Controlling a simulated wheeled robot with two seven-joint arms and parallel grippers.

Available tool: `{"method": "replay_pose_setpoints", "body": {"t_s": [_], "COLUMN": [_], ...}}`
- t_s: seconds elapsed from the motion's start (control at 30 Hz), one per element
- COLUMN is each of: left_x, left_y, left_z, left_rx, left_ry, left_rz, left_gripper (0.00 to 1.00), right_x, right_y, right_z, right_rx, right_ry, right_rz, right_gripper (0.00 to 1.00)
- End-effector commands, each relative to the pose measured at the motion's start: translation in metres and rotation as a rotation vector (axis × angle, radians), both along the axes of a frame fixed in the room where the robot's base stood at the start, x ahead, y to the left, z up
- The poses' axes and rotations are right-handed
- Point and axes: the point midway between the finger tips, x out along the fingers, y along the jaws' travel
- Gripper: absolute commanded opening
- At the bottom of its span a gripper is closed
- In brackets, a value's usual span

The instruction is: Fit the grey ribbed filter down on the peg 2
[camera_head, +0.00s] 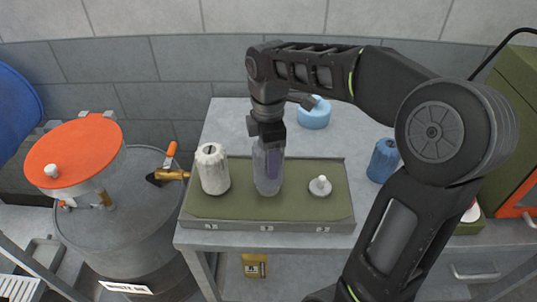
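The green tray (235,207) on the grey table has three positions in a row, with small marks on its front edge too small to read surely. A smooth-looking grey filter (267,178) stands upright at the middle position; its ribs are hard to make out. My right gripper (268,143) comes down from above and appears shut on its upper part. The filter hides the middle peg, so I cannot tell if it is fully seated. A whitish filter (212,170) stands at the left position. The right peg (320,186) is bare, with a round base. My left gripper is out of view.
A blue roll-like object (314,114) lies behind the tray, and a blue cylinder (383,160) stands right of it, close to my arm. A grey drum (135,220) with an orange-topped reel (76,152) stands left of the table. A green case (516,80) is at far right.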

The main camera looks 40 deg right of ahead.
Motion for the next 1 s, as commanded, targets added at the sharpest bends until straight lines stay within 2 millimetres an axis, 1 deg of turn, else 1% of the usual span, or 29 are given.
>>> {"method": "replay_pose_setpoints", "body": {"t_s": [0.97, 1.0], "left_x": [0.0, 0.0], "left_y": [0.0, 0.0], "left_z": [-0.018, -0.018], "left_rx": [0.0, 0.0], "left_ry": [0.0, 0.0], "left_rz": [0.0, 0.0], "left_gripper": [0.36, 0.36], "right_x": [0.0, 0.0], "right_y": [0.0, 0.0], "right_z": [-0.025, -0.024], "right_rx": [0.0, 0.0], "right_ry": [0.0, 0.0], "right_rz": [0.0, 0.0], "right_gripper": [0.0, 0.66]}}
